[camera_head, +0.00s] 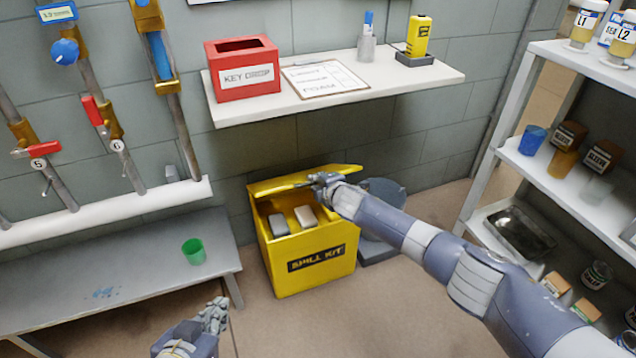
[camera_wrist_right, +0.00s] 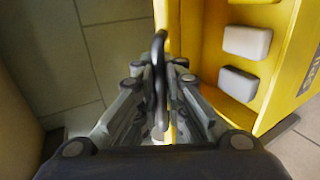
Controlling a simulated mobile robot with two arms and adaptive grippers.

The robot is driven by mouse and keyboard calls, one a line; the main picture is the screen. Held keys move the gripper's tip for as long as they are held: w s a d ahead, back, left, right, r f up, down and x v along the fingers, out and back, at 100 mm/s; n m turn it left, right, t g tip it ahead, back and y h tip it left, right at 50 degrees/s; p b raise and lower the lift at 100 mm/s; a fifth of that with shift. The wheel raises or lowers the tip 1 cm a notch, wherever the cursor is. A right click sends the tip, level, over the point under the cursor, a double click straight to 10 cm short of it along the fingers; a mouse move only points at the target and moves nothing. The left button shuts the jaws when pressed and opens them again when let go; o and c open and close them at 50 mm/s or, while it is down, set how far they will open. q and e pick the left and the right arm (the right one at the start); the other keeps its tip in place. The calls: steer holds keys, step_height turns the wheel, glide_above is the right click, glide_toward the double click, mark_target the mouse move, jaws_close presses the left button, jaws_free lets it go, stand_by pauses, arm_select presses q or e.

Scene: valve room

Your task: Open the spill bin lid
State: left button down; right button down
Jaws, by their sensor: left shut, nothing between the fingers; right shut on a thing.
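The yellow spill bin (camera_head: 310,272), marked SPILL KIT, stands on the floor against the wall. Its yellow lid (camera_head: 282,184) is raised, and the inside shows a grey block (camera_head: 279,225) and a pale block (camera_head: 306,217). My right gripper (camera_head: 322,181) is at the lid's edge, shut on the dark lid handle (camera_wrist_right: 158,72), which stands between the fingers in the right wrist view. My fingers hide part of the handle and lid. My left gripper (camera_head: 217,312) is shut and empty, low in the head view, in front of the bin and to its left.
A white wall shelf (camera_head: 400,84) with a red key box (camera_head: 242,82) hangs above the bin. A grey bench (camera_head: 120,275) with a green cup (camera_head: 193,251) stands left. A loaded shelf rack (camera_head: 560,185) stands right. Floor in front of the bin is clear.

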steer(key=shift+w+d+r, duration=0.1)
steer(key=shift+r, duration=0.05)
steer(key=c, duration=1.7)
jaws_free()
steer(key=shift+s, duration=0.2)
steer(key=shift+s, duration=0.15)
steer(key=v, duration=1.1)
steer(key=shift+d+r, duration=0.15)
steer(key=shift+r, duration=0.1)
steer(key=shift+s, duration=0.15)
